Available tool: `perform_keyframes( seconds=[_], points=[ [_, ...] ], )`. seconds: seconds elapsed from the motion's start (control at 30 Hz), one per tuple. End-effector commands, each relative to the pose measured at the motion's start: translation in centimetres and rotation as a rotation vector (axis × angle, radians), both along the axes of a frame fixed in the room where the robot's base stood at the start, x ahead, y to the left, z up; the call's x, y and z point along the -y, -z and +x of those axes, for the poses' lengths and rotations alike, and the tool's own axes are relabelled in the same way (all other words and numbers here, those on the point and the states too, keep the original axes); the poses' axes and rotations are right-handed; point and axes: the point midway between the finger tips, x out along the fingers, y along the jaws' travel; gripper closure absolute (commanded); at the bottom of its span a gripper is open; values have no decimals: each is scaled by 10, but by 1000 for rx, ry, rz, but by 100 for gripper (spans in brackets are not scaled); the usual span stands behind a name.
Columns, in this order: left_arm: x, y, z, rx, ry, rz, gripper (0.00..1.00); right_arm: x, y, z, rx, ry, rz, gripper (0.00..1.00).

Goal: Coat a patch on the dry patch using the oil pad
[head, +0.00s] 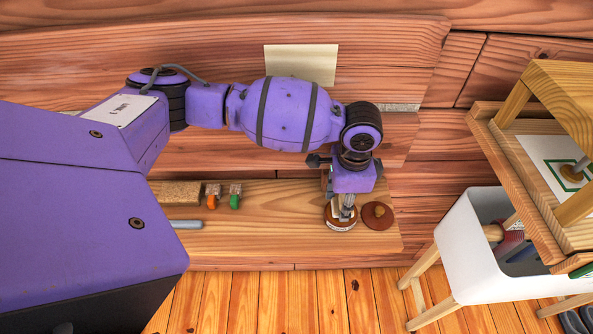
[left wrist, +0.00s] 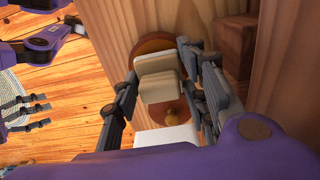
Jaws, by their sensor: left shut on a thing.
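My left gripper (head: 346,206) points down over the wooden bench. In the left wrist view, my left gripper (left wrist: 163,95) is shut on a cream block, which looks like the oil pad (left wrist: 159,78). The pad is over a round brown tin (left wrist: 157,44), also visible under the gripper in the head view (head: 340,224). I cannot tell whether pad and tin touch. A brown knobbed lid (head: 378,216) lies right of the tin. I cannot make out a dry patch for certain. My right gripper (left wrist: 28,113) shows small at the left of the wrist view; its opening is unclear.
The bench (head: 290,242) also bears a tan block (head: 180,193), orange and green clips (head: 234,202) and a grey-blue rod (head: 186,224). A pale sheet (head: 302,63) is on the wall. A wooden stand (head: 485,125) and white bin (head: 468,255) are at right.

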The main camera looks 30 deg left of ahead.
Motion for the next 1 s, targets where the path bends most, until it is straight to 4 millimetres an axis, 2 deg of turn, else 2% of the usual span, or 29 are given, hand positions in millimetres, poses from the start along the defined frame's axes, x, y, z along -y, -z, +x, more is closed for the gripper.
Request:
perform_keyframes(
  seconds=[0.27,1.0],
  points=[
    [0,2,1,1,1,0,81,0,2,-2,-5,-1,-1,37],
    [0,10,1,3,1,-1,81,-2,-2,6,12,-4,1,37]
  ],
)
